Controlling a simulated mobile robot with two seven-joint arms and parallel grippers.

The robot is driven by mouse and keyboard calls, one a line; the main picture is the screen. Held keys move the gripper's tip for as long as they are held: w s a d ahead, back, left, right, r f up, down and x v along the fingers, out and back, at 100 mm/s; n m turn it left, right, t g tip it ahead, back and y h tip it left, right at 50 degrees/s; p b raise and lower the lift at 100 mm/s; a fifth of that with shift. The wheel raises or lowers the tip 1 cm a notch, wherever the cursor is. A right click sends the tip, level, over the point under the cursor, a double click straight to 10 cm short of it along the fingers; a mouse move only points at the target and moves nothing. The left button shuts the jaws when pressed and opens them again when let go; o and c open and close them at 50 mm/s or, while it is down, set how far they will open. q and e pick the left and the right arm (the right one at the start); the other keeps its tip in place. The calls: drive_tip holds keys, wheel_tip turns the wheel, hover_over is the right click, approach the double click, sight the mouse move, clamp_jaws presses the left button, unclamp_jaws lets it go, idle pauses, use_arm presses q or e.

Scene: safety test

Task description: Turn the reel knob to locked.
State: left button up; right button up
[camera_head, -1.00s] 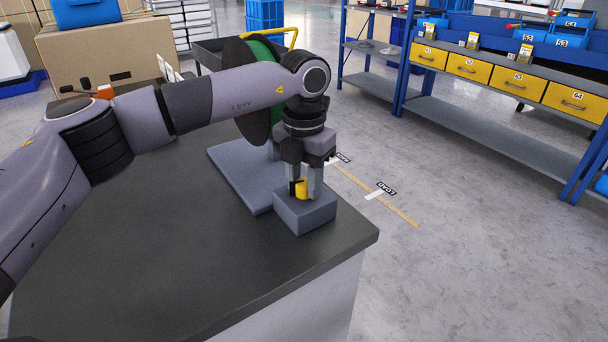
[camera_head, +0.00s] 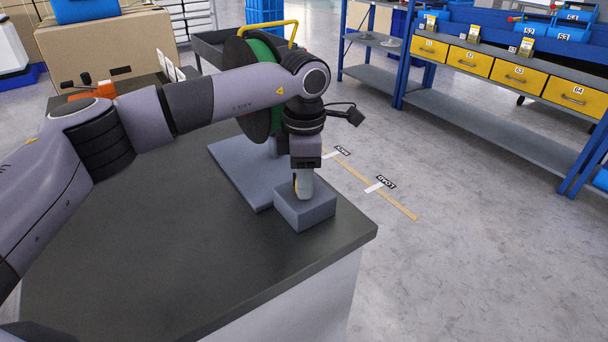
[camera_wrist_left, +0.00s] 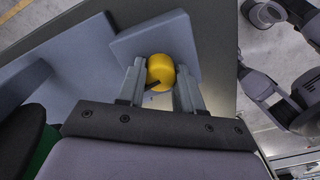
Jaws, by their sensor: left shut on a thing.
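The yellow reel knob (camera_wrist_left: 161,72) sits on a grey block (camera_head: 306,212) near the front right corner of the dark table. A dark mark shows on the knob in the left wrist view. My left gripper (camera_head: 302,192) points down over the block and is shut on the knob, one finger on each side; in the head view the fingers hide most of the knob. The reel (camera_head: 258,122), with dark flanges and a green middle, stands behind on a grey base plate (camera_head: 232,165), partly hidden by my arm. My right gripper is not in view.
The dark table top (camera_head: 160,240) is clear at the front and left. A cardboard box (camera_head: 105,55) and an orange item (camera_head: 92,90) are at the back left. A blue shelf with yellow drawers (camera_head: 470,62) stands on the right, across open floor.

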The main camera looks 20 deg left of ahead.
use_arm(q)
drive_tip(key=shift+m, duration=1.3)
drive_tip(key=o, duration=1)
drive_tip(key=shift+o, duration=0.2)
wheel_tip(320, 180, up, 7)
drive_tip(key=shift+r, duration=0.15)
